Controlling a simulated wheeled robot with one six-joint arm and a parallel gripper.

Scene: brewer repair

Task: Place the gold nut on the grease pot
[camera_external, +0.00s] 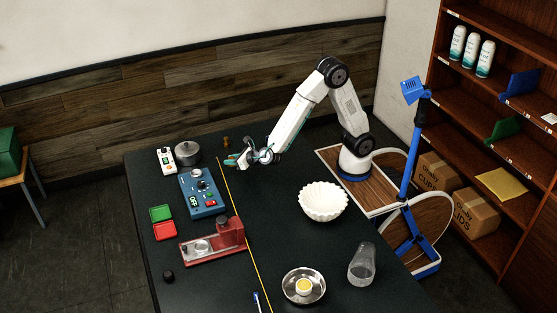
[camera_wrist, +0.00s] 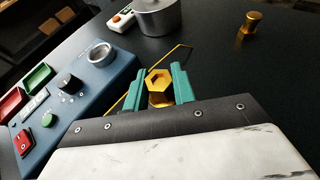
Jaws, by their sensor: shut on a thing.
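In the external view my gripper (camera_external: 234,160) is above the table's far left part, near the yellow line; the nut is too small to make out clearly there. A small white pot with yellow contents (camera_external: 303,286), which looks like the grease pot, sits in a shiny metal dish (camera_external: 290,297) at the table's near edge, far from my gripper. It is not in the wrist view.
A blue control box (camera_external: 203,193), a grey lidded pot (camera_external: 187,153), a red device (camera_external: 210,246) and green and red trays stand left of the yellow line. A white fluted bowl (camera_external: 323,201) and a clear glass vessel (camera_external: 362,264) stand right. A small gold piece (camera_wrist: 250,24) stands beyond my gripper.

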